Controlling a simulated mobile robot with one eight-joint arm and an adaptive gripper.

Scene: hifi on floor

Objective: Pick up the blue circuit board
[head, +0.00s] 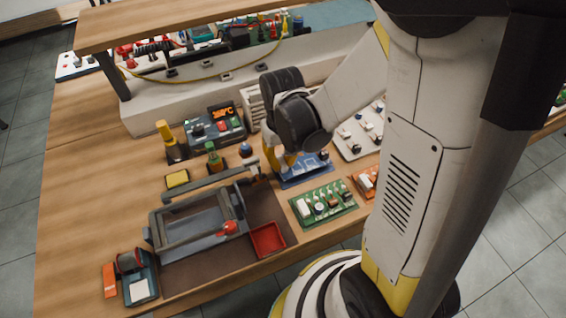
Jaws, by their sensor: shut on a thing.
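The blue circuit board (316,171) lies flat at the middle of the wooden workbench, behind a green circuit board. My gripper (282,165) reaches down from above onto the left part of the blue board. Its yellow-tipped fingers are shut at the board, though the dark gripper body and wrist hide part of the contact. I cannot tell from this view whether the board is clear of the bench.
A green circuit board (324,204) sits just in front, with an orange board (366,182) to its right and a white board (358,133) behind. A grey frame (203,222) and a red tray (268,239) stand left. A raised shelf (200,25) spans the back.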

